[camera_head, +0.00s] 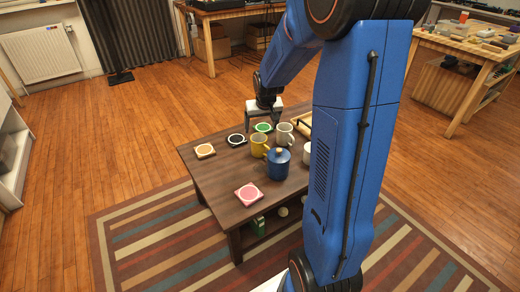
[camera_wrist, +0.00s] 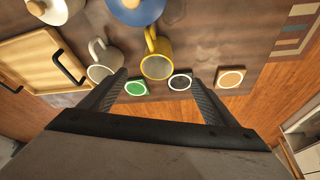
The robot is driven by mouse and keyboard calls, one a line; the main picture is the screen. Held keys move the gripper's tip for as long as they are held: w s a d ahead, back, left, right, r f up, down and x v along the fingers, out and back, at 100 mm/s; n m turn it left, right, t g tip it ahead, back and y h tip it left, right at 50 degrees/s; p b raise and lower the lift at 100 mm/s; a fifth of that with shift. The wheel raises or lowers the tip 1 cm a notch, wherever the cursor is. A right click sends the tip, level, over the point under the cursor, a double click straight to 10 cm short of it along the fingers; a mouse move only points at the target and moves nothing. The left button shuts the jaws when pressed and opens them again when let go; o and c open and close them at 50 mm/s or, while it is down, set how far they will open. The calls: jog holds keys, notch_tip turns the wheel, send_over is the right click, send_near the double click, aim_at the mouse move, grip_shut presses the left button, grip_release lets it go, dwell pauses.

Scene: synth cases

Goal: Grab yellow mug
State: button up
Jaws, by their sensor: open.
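The yellow mug (camera_head: 258,147) stands upright on the dark wooden table (camera_head: 224,174), beside a blue lidded pot (camera_head: 278,165). In the wrist view the yellow mug (camera_wrist: 157,66) lies between and beyond the two fingertips, its handle pointing to the top of the picture. My gripper (camera_head: 264,118) is over the far part of the table. In the wrist view my gripper (camera_wrist: 160,77) is open, with nothing between its fingers. I cannot tell the exact gap to the mug.
A grey mug (camera_wrist: 104,58) stands close to the yellow one. Green (camera_wrist: 136,88), black (camera_wrist: 180,81), orange (camera_wrist: 230,78) and pink (camera_head: 249,192) coasters lie on the table. The table's left front is mostly clear.

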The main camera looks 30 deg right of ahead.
send_near(259, 140)
jog(key=s+a+f, duration=0.1)
jog(key=s+a, duration=0.1)
jog(key=shift+d+x, duration=0.1)
jog(key=shift+x, duration=1.25)
jog(key=shift+d+x, duration=0.15)
jog(key=shift+x, duration=1.2)
jog(key=shift+c, duration=0.3)
jog(key=c, duration=1.2)
jog(key=shift+c, duration=0.2)
jog(key=shift+r, duration=0.15)
